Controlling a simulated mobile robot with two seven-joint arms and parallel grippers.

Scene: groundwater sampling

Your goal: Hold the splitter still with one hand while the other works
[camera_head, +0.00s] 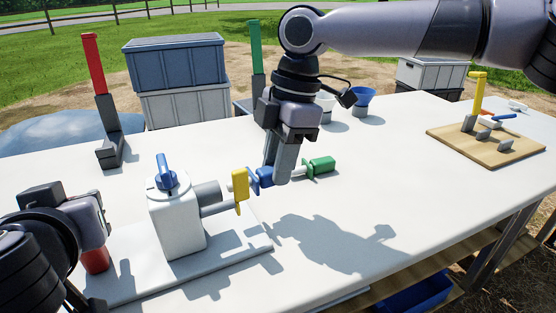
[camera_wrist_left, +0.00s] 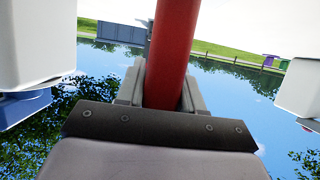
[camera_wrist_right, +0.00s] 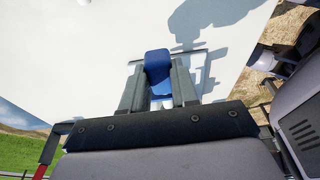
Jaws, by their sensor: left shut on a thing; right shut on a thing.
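The splitter (camera_head: 178,222) is a white block on a pale base plate (camera_head: 205,276), with a blue knob (camera_head: 165,172) on top. A grey cylinder and spout with a yellow tab (camera_head: 240,187) stick out on its right. My left gripper (camera_head: 98,243) is at its left side, shut on a red handle (camera_wrist_left: 170,50), whose lower end shows below the gripper in the head view. My right gripper (camera_head: 284,165) points down just right of the yellow tab. It is shut on a blue piece (camera_wrist_right: 158,72); whether that touches the yellow tab is unclear.
A green-ended piece (camera_head: 320,166) is just right of my right gripper. A red post (camera_head: 93,65) and a green post (camera_head: 256,47) stand behind. Cups (camera_head: 362,98) are at the back; a wooden board (camera_head: 470,147) with a yellow post is far right. The front middle of the table is clear.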

